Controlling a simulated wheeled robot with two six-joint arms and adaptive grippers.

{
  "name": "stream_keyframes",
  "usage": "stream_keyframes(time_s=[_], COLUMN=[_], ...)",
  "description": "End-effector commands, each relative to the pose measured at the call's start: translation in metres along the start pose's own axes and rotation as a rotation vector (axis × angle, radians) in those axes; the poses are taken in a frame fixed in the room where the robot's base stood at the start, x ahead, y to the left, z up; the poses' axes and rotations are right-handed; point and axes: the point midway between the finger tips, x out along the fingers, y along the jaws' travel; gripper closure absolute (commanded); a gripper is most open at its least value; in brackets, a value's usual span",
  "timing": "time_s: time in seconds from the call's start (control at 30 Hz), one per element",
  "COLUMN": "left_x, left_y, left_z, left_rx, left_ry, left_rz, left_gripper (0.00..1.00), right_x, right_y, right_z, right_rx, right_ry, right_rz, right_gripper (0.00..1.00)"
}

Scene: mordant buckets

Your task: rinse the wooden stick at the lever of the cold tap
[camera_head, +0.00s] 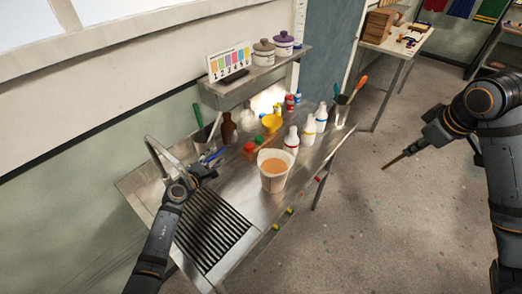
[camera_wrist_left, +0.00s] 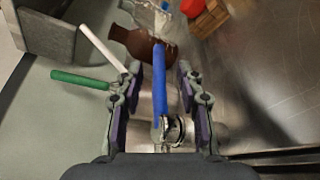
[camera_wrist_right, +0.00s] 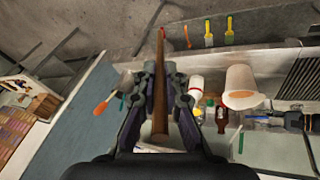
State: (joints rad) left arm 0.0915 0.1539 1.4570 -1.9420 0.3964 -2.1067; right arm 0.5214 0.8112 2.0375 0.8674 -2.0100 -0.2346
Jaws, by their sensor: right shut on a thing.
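The wooden stick (camera_head: 396,161) is a thin brown rod. My right gripper (camera_head: 424,146) is shut on it and holds it over the floor, right of the sink bench. In the right wrist view the stick (camera_wrist_right: 159,90) runs lengthwise between the fingers. A steel tap (camera_head: 158,152) arches over the ribbed sink area at the left. Its blue lever (camera_head: 213,156) is beside my left gripper (camera_head: 204,172). In the left wrist view the blue lever (camera_wrist_left: 160,80) lies between the open fingers, apart from both. The tap's outlet is partly hidden by my left arm.
A white bucket of orange liquid (camera_head: 273,182) stands on the bench right of the sink. A shelf (camera_head: 255,78) overhangs the back. Open floor lies to the right.

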Motion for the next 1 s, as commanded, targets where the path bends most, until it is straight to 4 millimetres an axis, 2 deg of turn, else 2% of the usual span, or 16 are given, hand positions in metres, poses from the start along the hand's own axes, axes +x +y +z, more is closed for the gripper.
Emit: stream_keyframes(time_s=[0.1,0.2,0.47,0.57,0.77,1.0], left_x=[0.018,0.025,0.027,0.027,0.027,0.027], left_y=[0.000,0.000,0.000,0.000,0.000,0.000], left_z=[-0.001,-0.001,0.000,-0.001,-0.001,-0.001], left_rx=[-0.002,-0.001,-0.001,-0.001,-0.001,-0.001], left_ry=[0.000,0.001,0.001,0.001,0.001,0.001], left_rz=[0.001,0.001,0.000,0.000,0.001,0.000], left_gripper=[0.63,0.63,0.63,0.72,0.99,1.00], right_x=[0.002,0.002,0.002,0.002,0.002,0.002], right_y=[-0.001,-0.001,-0.001,-0.001,-0.001,-0.001], right_z=[0.001,0.001,0.001,0.001,0.001,0.001], right_rx=[0.000,0.000,0.000,0.000,0.000,0.000], right_ry=[0.000,0.000,0.000,0.000,0.000,0.000], right_rz=[0.000,0.000,0.000,0.000,0.000,0.000], right_gripper=[1.00,1.00,1.00,1.00,1.00,1.00])
